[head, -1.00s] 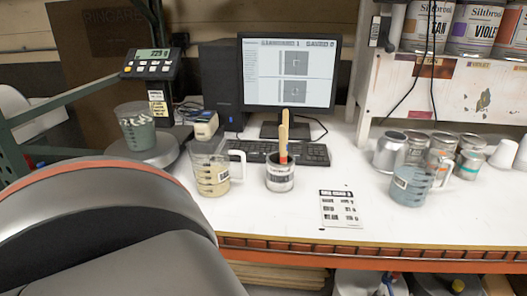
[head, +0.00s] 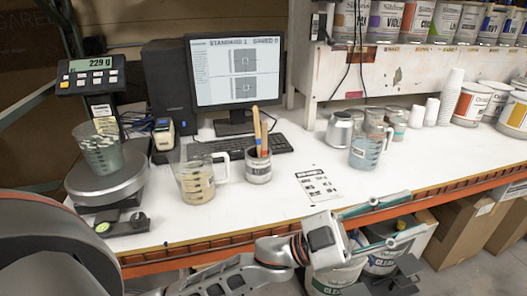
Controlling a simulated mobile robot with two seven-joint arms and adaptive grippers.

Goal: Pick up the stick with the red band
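The stick with the red band (head: 256,122) stands in a small labelled metal can (head: 258,170) on the white bench, in front of the keyboard. The lower ends of both are hidden inside the can. My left gripper (head: 417,213) is at the lower right, beyond the bench's front edge. Its two teal fingers are spread apart, point right and hold nothing. It is right of and nearer than the can, well away from the sticks. My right gripper does not show.
A clear measuring jug (head: 196,182) stands just left of the can, and another jug (head: 366,150) stands to the right. A monitor (head: 236,75) and keyboard (head: 240,146) are behind. A scale (head: 106,180) holds a cup at the left. A printed card (head: 316,184) lies on clear bench.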

